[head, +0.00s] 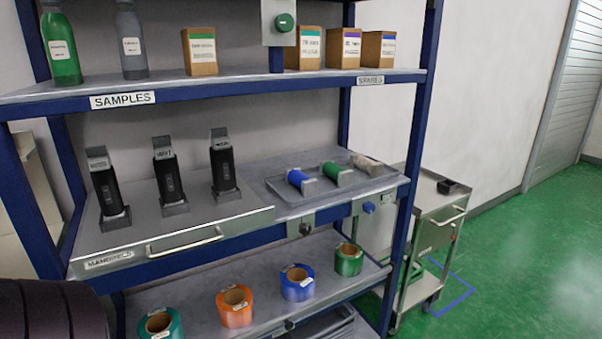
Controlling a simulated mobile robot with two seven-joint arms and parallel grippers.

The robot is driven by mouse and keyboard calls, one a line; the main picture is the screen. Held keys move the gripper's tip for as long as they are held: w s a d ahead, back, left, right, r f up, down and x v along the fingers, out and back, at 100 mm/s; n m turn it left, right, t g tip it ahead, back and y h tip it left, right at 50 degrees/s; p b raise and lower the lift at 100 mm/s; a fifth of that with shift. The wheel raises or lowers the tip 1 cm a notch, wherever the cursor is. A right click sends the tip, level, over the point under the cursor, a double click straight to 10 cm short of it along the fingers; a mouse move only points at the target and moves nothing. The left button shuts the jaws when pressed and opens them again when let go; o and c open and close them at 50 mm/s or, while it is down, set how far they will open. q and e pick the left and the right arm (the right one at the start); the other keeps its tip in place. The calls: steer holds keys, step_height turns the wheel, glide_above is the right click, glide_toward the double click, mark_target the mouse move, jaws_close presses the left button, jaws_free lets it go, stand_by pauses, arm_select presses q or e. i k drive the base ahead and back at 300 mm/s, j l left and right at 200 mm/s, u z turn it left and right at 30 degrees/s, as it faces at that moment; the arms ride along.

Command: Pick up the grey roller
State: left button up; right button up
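The grey roller (367,164) appears to be the pale grey-beige piece at the right end of a row of rollers on the middle shelf. It lies on its side in a grey tray (290,206), close to the tray's right edge. A green roller (331,171) and a blue roller (297,178) lie to its left in the same tray. Neither of my grippers shows in the head view. A dark ribbed shape at the lower left may be part of my arm.
Three black handsets (166,177) stand left of the tray on a drawer unit with a handle (186,242). Blue uprights (408,170) frame the shelf. Tape rolls (297,282) sit below; bottles and boxes (200,50) sit above. A grey cart (433,222) stands at right.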

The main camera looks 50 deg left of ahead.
mark_target(374, 169)
steer(key=u, duration=1.35)
